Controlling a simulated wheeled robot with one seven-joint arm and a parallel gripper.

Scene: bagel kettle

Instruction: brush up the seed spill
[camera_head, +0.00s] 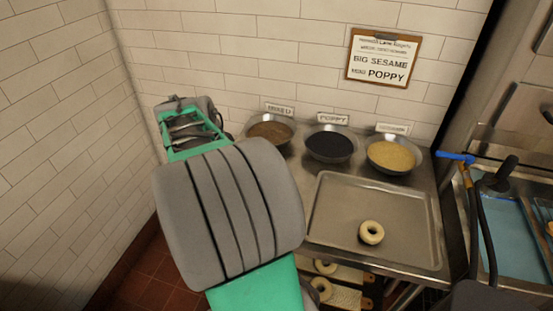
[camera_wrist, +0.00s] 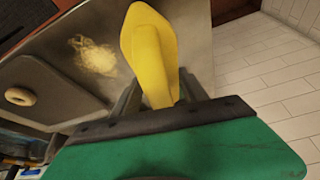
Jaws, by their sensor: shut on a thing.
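The seed spill (camera_wrist: 95,57) is a pale yellow scatter on the metal counter (camera_wrist: 140,82), beside the tray, in the wrist view. My gripper (camera_wrist: 158,88) is shut on a yellow paddle-shaped tool (camera_wrist: 150,45), probably the brush. The tool stands out past the fingers, and the spill lies to its left in the picture. No bristles show, and I cannot tell whether the tool touches the counter. In the head view my arm covers the left of the counter, hiding the spill and the tool.
A tray (camera_head: 335,190) with one bagel (camera_head: 371,232) lies on the counter. Behind it stand bowls of brown (camera_head: 270,132), black (camera_head: 330,145) and pale yellow seeds (camera_head: 391,156). A sink (camera_head: 520,235) with a hose is at right. White tiled walls close the back and left.

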